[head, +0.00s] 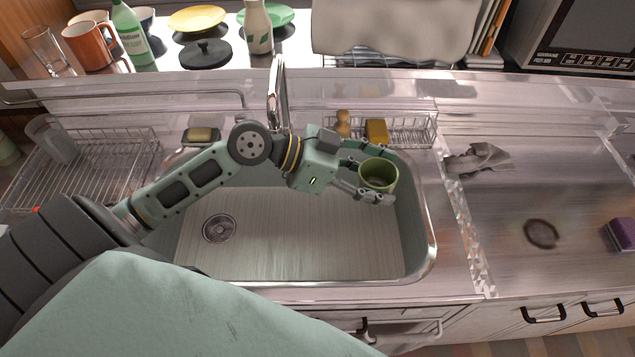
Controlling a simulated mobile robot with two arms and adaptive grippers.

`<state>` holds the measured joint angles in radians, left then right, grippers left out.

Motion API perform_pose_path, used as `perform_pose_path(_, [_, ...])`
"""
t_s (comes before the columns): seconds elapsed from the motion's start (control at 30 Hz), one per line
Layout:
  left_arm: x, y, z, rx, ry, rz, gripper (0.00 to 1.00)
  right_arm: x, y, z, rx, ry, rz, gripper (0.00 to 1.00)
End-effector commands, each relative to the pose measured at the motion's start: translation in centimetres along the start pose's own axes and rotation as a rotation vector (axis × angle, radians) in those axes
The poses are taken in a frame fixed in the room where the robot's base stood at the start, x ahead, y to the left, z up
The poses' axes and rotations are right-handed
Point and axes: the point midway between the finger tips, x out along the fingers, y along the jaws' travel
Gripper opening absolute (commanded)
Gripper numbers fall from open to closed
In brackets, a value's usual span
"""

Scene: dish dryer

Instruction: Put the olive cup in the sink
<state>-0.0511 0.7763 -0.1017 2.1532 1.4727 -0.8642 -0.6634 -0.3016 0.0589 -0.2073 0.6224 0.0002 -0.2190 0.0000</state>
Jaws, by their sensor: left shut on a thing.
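The olive cup (379,177) is in the fingers of my left gripper (375,180), over the right part of the sink. The gripper is shut on the cup, one finger on its far side and one on its near side. The cup is roughly upright with its open top showing. The sink (300,245) is a steel basin with a round drain at its left; its floor shows bare. I cannot tell how high the cup is above the floor. My right gripper is not in view.
The tap (278,95) stands behind the sink. A wire caddy (405,130) with a yellow sponge (376,131) is at the back right rim. A wire rack (85,170) stands left. A grey cloth (479,160) lies right. Dishes and a green bottle (132,35) stand on the back shelf.

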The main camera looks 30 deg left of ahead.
Motion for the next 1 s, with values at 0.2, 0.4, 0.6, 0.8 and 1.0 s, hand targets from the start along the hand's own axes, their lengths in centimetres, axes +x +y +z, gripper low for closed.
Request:
perform_pose_path(0.2, [7.2,-2.2,8.8,-0.007,-0.005,-0.029,0.23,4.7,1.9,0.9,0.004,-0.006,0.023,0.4])
perform_pose_path(0.4, [10.8,-4.4,17.1,-0.035,-0.001,-0.089,0.23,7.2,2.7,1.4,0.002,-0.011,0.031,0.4])
perform_pose_path(0.6, [11.5,-5.4,20.3,-0.046,0.004,-0.114,0.23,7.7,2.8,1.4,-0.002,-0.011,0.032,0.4])
perform_pose_path(0.8, [12.9,-5.5,23.7,-0.049,0.004,-0.117,0.23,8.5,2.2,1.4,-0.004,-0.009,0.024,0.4])
perform_pose_path(1.0, [13.8,-5.6,25.9,-0.045,0.005,-0.115,0.23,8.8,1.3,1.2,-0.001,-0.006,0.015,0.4])
